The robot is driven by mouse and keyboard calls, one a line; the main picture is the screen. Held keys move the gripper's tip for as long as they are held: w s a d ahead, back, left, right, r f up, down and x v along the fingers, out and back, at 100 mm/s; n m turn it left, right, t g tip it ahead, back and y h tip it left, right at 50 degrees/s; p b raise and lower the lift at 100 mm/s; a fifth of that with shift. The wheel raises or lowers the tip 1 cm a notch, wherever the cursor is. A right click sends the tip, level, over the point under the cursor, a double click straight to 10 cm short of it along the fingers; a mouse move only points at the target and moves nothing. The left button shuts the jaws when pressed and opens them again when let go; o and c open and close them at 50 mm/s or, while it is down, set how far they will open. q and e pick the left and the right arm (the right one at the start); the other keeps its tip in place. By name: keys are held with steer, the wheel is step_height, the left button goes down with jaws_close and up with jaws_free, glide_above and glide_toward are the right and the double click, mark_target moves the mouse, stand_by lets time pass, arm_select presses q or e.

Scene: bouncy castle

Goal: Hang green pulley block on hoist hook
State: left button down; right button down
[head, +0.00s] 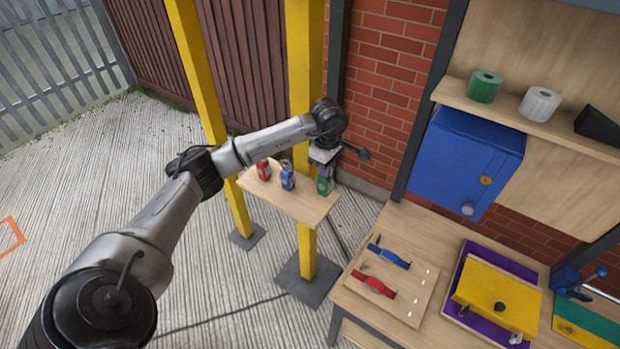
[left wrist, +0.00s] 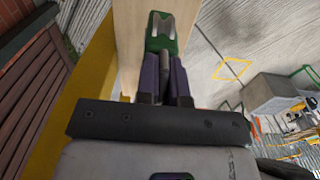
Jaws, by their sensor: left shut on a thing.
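The green pulley block (head: 324,185) is at the right end of a small wooden shelf (head: 297,207) fixed to the yellow posts. My left gripper (head: 326,167) reaches down over it from above. In the left wrist view my left gripper (left wrist: 162,78) is shut on the green pulley block (left wrist: 157,42), whose grey metal part shows between the fingers. I cannot tell whether the block still touches the shelf. I cannot make out the hoist hook in either view. My right gripper is not in view.
A red block (head: 263,170) and a blue block (head: 287,176) stand on the shelf left of the green one. Yellow posts (head: 306,130) rise close behind my arm. A workbench (head: 405,236) and a blue cabinet (head: 463,165) are at the right.

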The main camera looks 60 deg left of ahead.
arm_select(q)
steer(key=s+a+f, duration=0.1)
steer(key=a+f, duration=0.4)
steer(key=f, duration=0.2)
steer(key=shift+s+a+p, duration=0.3)
steer(key=shift+s+p, duration=0.1)
steer(key=shift+p, duration=0.05)
steer(key=shift+f, duration=0.15)
steer(key=shift+f, duration=0.1)
steer(key=c, duration=1.2)
jaws_free()
steer(key=shift+c, duration=0.2)
